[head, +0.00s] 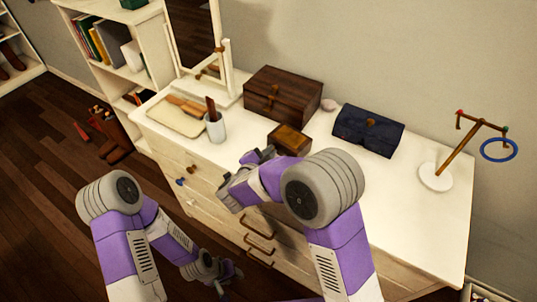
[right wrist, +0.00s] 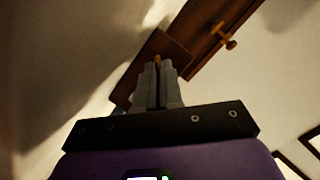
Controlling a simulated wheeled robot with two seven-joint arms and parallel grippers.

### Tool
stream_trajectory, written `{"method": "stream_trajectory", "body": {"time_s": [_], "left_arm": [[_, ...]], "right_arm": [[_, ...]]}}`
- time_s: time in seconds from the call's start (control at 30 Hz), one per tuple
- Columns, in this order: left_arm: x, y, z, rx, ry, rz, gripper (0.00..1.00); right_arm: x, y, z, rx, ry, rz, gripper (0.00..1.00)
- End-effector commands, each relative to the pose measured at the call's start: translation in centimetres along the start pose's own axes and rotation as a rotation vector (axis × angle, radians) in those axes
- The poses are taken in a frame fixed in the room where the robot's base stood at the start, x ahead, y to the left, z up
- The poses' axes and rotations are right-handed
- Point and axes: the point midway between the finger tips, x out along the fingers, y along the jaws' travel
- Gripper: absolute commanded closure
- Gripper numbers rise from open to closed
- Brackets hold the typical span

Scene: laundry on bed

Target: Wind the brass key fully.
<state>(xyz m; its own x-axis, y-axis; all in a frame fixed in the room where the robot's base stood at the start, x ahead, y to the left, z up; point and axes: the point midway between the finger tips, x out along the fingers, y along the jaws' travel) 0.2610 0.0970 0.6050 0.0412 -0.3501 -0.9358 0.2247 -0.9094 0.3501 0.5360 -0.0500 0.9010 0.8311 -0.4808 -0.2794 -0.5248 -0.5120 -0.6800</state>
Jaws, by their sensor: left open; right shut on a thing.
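A small dark wooden box with a brass-coloured top (head: 290,139) sits on the white dresser, in front of a larger wooden chest. My right gripper (head: 259,154) is at the left side of the small box. In the right wrist view its fingers (right wrist: 157,80) are together, with a small brass piece, the key (right wrist: 157,61), showing at their tips against the box (right wrist: 165,48). The fingers hide most of the key, so its turn angle cannot be seen. My left gripper (head: 230,274) is open and empty, low in front of the dresser drawers.
The larger chest (head: 283,92) stands behind the small box, a dark blue box (head: 368,130) to its right. A grey cup (head: 215,128) and tray (head: 175,118) are to the left. A stand (head: 436,177) with a blue ring is at the right. The dresser's front right is clear.

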Motion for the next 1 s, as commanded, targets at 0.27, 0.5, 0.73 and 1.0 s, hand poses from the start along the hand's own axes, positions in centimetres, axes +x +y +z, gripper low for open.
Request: {"method": "stream_trajectory", "body": {"time_s": [0.27,0.5,0.73,1.0], "left_arm": [[-0.1,0.0,0.0,0.000,0.000,0.000,0.57],[-0.1,0.0,0.0,0.000,0.000,0.000,0.57],[-0.4,0.2,0.0,0.000,0.000,0.000,0.57],[-1.4,0.5,0.1,0.000,0.000,0.000,0.57]], "right_arm": [[0.0,0.1,0.1,-0.003,-0.002,0.002,0.77],[0.0,0.0,0.0,-0.003,-0.002,0.002,0.68],[-1.1,-0.1,0.0,-0.003,-0.003,0.000,0.68],[-5.7,-0.2,-0.1,-0.004,-0.003,-0.001,0.68]]}}
